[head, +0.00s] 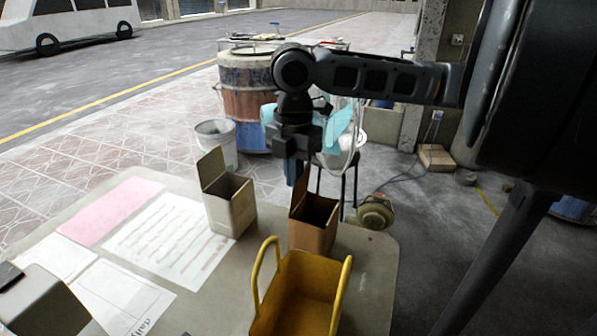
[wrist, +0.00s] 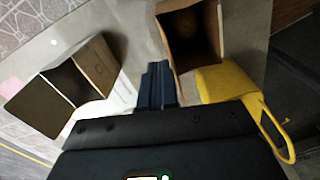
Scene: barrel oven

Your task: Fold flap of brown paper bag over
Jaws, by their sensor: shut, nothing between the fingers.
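The brown paper bag (head: 312,237) stands upright and open on the table in the head view, behind the yellow basket. Its flap (head: 299,194) stands up at the bag's left side. The bag also shows at the top of the wrist view (wrist: 207,58), with a roundish thing dimly visible inside. My gripper (head: 296,172) is shut and empty, pointing down close to the raised flap; I cannot tell whether they touch. In the wrist view the closed fingers (wrist: 157,71) are just left of the bag's opening.
A paler open bag (head: 232,209) with a raised flap stands to the left; it also shows in the wrist view (wrist: 93,68). A yellow basket (head: 292,292) with tall handles is in front. Flat papers (head: 168,240) cover the table's left part.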

